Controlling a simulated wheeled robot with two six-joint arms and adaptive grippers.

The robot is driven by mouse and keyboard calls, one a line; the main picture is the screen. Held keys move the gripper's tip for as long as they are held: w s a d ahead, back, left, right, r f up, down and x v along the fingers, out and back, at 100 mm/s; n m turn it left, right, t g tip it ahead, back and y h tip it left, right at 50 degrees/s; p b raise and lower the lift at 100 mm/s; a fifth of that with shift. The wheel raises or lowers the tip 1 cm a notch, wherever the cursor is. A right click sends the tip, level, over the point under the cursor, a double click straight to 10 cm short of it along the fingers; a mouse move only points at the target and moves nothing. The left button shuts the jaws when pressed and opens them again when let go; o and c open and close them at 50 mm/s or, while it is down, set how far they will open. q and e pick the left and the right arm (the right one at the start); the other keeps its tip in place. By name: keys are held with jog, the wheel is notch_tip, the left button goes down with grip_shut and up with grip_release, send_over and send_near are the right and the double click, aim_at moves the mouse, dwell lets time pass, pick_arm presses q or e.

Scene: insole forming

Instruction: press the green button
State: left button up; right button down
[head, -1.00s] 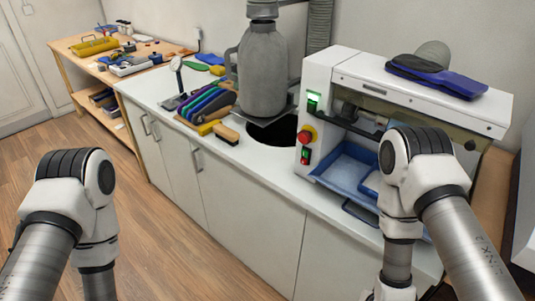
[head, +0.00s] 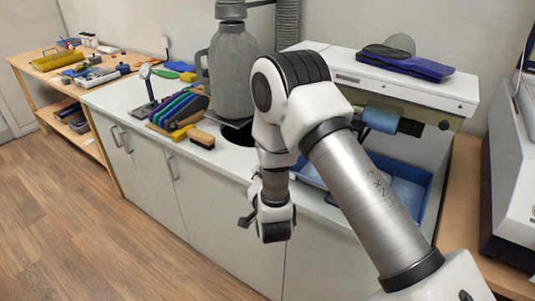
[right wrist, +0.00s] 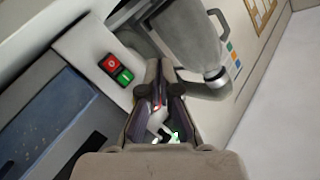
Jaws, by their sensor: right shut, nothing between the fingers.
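The green button (right wrist: 124,75) shows in the right wrist view beside a red button (right wrist: 111,62), on the pale panel of the white machine (head: 408,84). In the head view my right arm hides the buttons. My right gripper (right wrist: 157,92) is shut and empty, just right of the button pair in the wrist view. I cannot tell its exact distance from the panel. In the head view only the back of my right wrist (head: 273,222) shows, in front of the white counter; the fingers cannot be made out. My left gripper is out of view.
A grey canister (head: 233,82) stands left of the machine, near a round hole in the counter. Coloured insoles (head: 182,106) and a brush (head: 200,136) lie further left. A blue tray (head: 412,180) is under the machine. Dark blue insoles (head: 410,62) lie on top.

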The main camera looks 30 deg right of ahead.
jog(key=shift+d, duration=0.2)
jog(key=w+d+p, duration=0.1)
jog(key=w+d, duration=0.2)
jog(key=d, duration=0.5)
jog(key=shift+w+p, duration=0.15)
jog(key=shift+p, duration=0.25)
jog(key=shift+d, duration=0.15)
dwell(1.0)
jog(key=shift+w+d, duration=0.15)
jog(key=shift+d, duration=0.1)
